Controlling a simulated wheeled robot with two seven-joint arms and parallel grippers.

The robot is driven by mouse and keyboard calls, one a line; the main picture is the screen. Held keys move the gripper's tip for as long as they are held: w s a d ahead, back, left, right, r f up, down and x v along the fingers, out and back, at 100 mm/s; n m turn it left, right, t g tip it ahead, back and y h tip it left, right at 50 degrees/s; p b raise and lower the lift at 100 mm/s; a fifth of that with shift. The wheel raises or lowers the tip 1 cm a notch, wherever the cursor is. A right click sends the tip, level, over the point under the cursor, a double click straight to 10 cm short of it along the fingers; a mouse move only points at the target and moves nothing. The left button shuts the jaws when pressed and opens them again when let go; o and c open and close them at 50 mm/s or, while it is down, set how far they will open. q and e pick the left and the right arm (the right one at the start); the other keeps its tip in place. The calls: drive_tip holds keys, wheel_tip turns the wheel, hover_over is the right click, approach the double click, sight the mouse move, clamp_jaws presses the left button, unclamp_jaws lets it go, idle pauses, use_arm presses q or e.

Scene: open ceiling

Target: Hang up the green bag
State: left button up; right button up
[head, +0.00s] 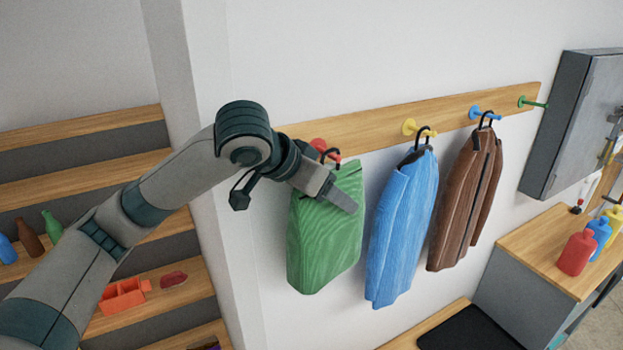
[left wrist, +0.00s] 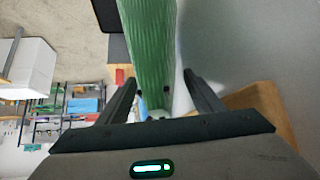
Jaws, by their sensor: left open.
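The green bag (head: 322,250) hangs against the white wall at the left end of the wooden rail. Its black hook (head: 331,154) appears to be over the red peg (head: 319,145), though my arm partly covers that spot. My left gripper (head: 345,202) is in front of the upper part of the bag. In the left wrist view the gripper (left wrist: 160,85) is open, and the green bag (left wrist: 148,45) shows between and beyond its fingers. I cannot tell whether a finger touches it. My right gripper is not in view.
The wooden rail (head: 375,128) also holds a blue garment (head: 400,225) on the yellow peg and a brown one (head: 462,205) on the blue peg. The green peg (head: 533,103) is bare. A grey cabinet (head: 570,125) is at right; wooden shelves (head: 75,170) are at left.

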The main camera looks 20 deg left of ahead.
use_arm(q)
drive_tip(key=b+v, duration=0.5)
drive_tip(key=v, duration=1.2)
drive_tip(key=shift+a+b, duration=0.15)
drive_tip(key=shift+b, duration=0.15)
drive_tip(key=shift+s+r, duration=0.1)
drive_tip(key=shift+s, duration=0.05)
